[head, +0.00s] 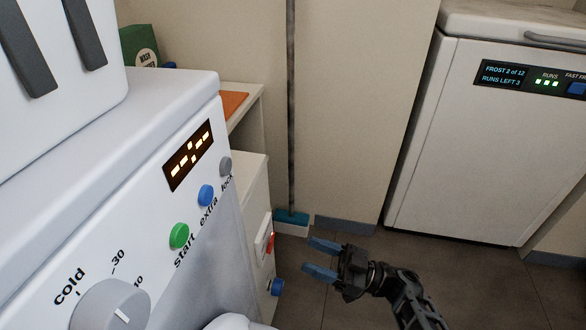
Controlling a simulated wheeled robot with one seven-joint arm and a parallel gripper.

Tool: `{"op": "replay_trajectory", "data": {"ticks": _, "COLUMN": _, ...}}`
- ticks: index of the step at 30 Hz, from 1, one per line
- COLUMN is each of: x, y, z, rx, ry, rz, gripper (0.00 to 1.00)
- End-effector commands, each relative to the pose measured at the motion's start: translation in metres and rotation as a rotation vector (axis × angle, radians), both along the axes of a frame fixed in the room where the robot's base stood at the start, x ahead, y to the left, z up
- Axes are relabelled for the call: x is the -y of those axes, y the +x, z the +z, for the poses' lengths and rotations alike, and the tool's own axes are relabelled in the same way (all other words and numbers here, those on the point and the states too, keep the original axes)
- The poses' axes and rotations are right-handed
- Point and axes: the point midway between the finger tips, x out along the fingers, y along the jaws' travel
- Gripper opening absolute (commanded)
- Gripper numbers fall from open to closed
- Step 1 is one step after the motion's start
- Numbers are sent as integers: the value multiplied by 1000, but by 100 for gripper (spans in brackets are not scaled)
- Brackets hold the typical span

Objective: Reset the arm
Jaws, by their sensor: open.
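My gripper (318,258) is in the lower middle of the head view, at the end of my dark arm, which comes in from the bottom right. Its two blue fingers point left and are apart. Nothing shows between them. It appears in front of the floor, to the right of the white machine.
A white machine (130,180) fills the left, with a dial (108,308), a green start button (179,236) and a dashed display (188,155). A freezer (480,140) stands at the right. A broom (291,120) leans at the wall. Brown floor (455,285) lies open below the freezer.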

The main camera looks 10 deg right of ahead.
Motion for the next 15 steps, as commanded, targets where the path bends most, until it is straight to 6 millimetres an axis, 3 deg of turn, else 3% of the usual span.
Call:
{"op": "replay_trajectory", "data": {"ticks": 4, "x": -1, "y": -4, "z": -2, "rx": 3, "ry": 3, "rz": -14, "gripper": 57}}
{"op": "replay_trajectory", "data": {"ticks": 8, "x": -4, "y": -21, "z": -7, "rx": 24, "ry": 15, "rz": -92, "gripper": 57}}
{"op": "replay_trajectory", "data": {"ticks": 15, "x": 1, "y": -83, "z": -9, "rx": 72, "ry": 37, "rz": -370, "gripper": 57}}
